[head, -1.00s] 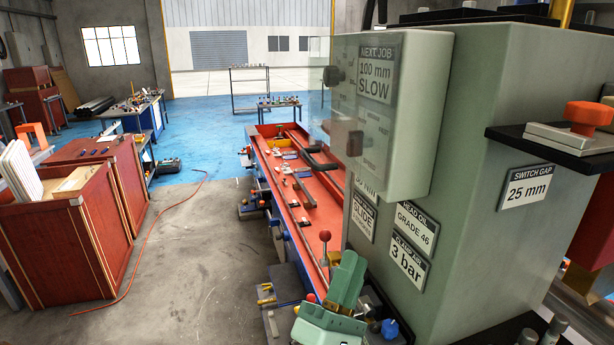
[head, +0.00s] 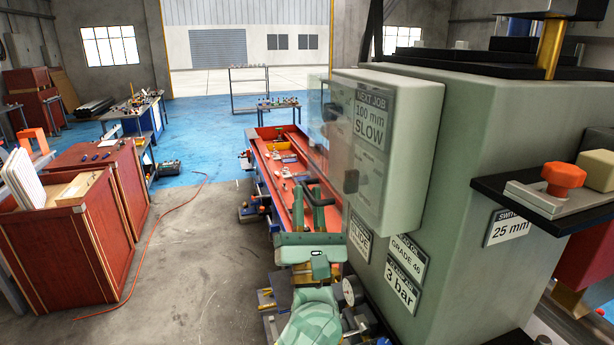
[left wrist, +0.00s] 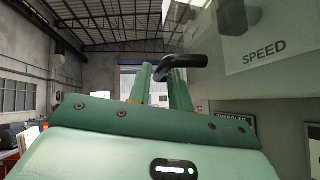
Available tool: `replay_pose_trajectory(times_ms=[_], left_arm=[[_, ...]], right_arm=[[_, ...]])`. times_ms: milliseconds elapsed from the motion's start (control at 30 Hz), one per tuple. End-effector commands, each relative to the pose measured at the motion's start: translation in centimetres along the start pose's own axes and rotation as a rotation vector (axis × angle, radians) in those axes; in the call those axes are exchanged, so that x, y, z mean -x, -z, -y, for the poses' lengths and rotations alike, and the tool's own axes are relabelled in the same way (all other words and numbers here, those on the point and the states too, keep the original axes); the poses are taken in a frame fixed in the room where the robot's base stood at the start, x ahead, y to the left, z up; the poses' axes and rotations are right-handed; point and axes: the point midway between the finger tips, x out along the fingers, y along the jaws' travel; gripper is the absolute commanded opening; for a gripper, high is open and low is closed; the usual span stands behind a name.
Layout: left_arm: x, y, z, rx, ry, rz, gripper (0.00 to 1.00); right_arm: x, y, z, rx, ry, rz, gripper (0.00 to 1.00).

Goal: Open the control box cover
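The control box (head: 385,150) is a pale green case on a larger green housing, with a label reading NEXT JOB 100 mm SLOW. Its clear cover (head: 331,125) is on the box's left-facing side. A black bent handle (left wrist: 185,61) shows in the left wrist view, just at my left fingertips, and crosses in front of the right finger. My left gripper (head: 309,192) is open, with a gap between its two green fingers, beside the cover's lower edge in the head view. I cannot tell whether a finger touches the handle. My right gripper is not in view.
A long red-topped bench (head: 268,150) with small parts lies behind the left gripper. An orange knob (head: 563,178) sits on a black shelf at right. Red cabinets (head: 60,230) stand at left, with open floor (head: 190,260) between.

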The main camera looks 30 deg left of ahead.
Motion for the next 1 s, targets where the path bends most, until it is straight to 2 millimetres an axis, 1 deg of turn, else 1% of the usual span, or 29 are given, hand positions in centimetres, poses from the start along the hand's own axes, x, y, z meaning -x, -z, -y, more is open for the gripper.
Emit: replay_pose_trajectory(times_ms=[33,133,267,467,500,533,567,767,1000], left_arm=[[-0.9,-0.2,-0.1,0.000,-0.001,0.001,0.20],[-1.7,-0.1,0.0,-0.002,0.001,0.001,0.20],[-2.1,0.0,0.0,-0.001,0.001,0.000,0.20],[-2.0,0.1,0.0,-0.001,0.001,0.000,0.20],[-2.0,0.1,0.0,-0.001,0.001,0.001,0.14],[-2.0,0.1,0.0,-0.001,0.001,0.001,0.06],[-2.0,0.1,0.0,-0.001,0.001,0.001,0.00],[-2.1,0.1,0.1,-0.002,0.001,0.001,0.00],[-3.0,0.5,0.5,-0.001,0.001,0.001,0.00]], right_arm=[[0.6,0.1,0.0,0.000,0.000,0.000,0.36],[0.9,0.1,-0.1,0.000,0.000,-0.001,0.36],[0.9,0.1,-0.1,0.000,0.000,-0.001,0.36],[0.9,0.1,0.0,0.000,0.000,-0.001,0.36],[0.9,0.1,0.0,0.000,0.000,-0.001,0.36],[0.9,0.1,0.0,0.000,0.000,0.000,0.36],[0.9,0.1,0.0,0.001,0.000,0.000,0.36],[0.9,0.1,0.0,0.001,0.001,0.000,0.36],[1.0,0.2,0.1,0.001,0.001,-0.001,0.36]])
